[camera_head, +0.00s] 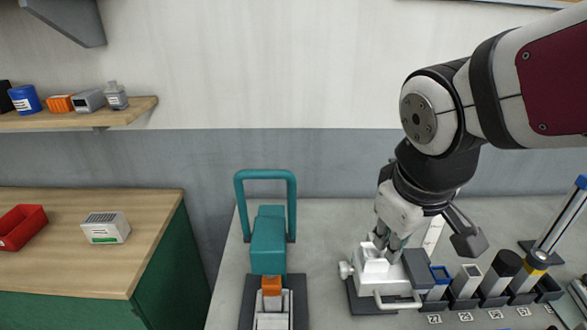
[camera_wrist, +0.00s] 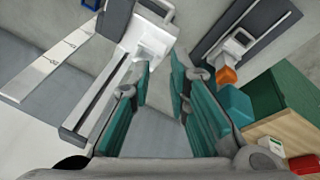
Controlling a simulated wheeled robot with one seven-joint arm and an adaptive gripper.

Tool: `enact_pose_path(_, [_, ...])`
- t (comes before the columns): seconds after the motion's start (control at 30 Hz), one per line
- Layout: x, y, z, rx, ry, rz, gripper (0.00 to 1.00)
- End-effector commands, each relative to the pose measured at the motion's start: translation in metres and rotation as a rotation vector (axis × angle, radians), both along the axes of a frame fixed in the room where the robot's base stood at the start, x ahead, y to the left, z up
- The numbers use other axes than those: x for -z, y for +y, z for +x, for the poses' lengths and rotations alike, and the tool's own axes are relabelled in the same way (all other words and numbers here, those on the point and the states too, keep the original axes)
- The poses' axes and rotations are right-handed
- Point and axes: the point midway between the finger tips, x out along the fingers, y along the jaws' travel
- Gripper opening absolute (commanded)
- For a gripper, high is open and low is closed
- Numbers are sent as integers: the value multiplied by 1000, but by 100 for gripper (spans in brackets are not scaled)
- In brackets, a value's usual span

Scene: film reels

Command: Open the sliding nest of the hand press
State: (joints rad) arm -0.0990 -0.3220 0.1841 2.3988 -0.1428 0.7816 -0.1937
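The hand press (camera_head: 268,243) is teal, with a looped teal handle and an orange block at its front, on a dark base. Its pale nest (camera_head: 272,321) lies below the orange block, partly cut off by the picture's lower edge. The wrist view shows the press (camera_wrist: 236,104) and the nest (camera_wrist: 238,42) at the right. My gripper (camera_head: 388,243) is to the right of the press, apart from it, over or behind a white device. In the wrist view my gripper (camera_wrist: 160,82) has its teal-padded fingers spread, with nothing held between them.
The white device (camera_head: 373,268) with a knob and front handle stands close to my gripper. Dark holders with several upright parts (camera_head: 466,280) stand right of it. A wooden-topped green cabinet (camera_head: 150,225) is left. Bare bench lies between press and white device.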

Motion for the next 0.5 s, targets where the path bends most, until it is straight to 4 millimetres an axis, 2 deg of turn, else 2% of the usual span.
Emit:
enact_pose_path(0.1, [28,31,15,-184,72,-60,17])
enact_pose_path(0.23, [62,67,24,-391,140,-104,17])
enact_pose_path(0.37, [99,107,25,-603,206,-128,17])
enact_pose_path(0.5, [138,149,16,-810,264,-128,17])
